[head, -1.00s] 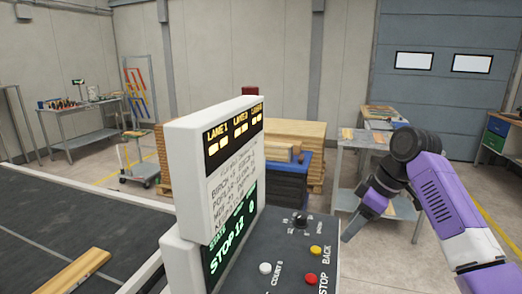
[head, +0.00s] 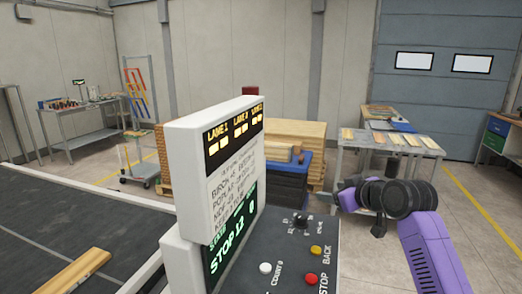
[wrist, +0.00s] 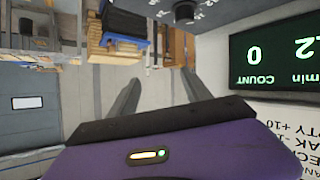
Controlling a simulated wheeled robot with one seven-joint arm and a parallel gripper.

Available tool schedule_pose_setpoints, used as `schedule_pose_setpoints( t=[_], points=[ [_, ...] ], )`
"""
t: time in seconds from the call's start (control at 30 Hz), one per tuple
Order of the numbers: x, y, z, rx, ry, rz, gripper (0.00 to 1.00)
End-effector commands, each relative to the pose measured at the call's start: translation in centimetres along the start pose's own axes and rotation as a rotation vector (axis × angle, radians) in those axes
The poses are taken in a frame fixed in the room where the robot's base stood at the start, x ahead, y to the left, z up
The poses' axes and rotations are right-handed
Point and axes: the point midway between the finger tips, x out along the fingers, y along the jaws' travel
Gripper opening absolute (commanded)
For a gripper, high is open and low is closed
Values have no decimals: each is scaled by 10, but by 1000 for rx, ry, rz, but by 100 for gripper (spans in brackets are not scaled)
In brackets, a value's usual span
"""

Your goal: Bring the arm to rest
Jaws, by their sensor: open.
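My purple and black arm (head: 430,255) rises at the right of the head view and bends at a dark joint. Its forearm points left, toward the control console. My gripper (head: 328,201) is at its left end, just right of the console and above its level. In the wrist view, my gripper (wrist: 160,90) shows two grey fingers spread apart with nothing between them. The wrist picture appears upside down.
The control console (head: 325,232) with knob and buttons stands close to my gripper. Its white display housing (head: 185,175) rises at the left. A grey table (head: 400,142) with wooden strips stands behind my arm. A conveyor (head: 60,225) carries a wooden board (head: 68,275). Floor is clear at far right.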

Motion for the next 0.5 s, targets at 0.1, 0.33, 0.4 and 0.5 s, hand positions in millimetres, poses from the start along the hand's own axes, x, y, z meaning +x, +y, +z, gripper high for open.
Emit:
schedule_pose_setpoints(
  t=[0.1, 0.33, 0.4, 0.5],
  points=[
    [-1, -20, 25, 84, 108, 52, 57],
    [-28, -53, 72, 222, 283, 151, 57],
    [-41, -64, 88, 258, 326, 179, 57],
    [-62, -78, 113, 304, 377, 219, 57]
  ],
)
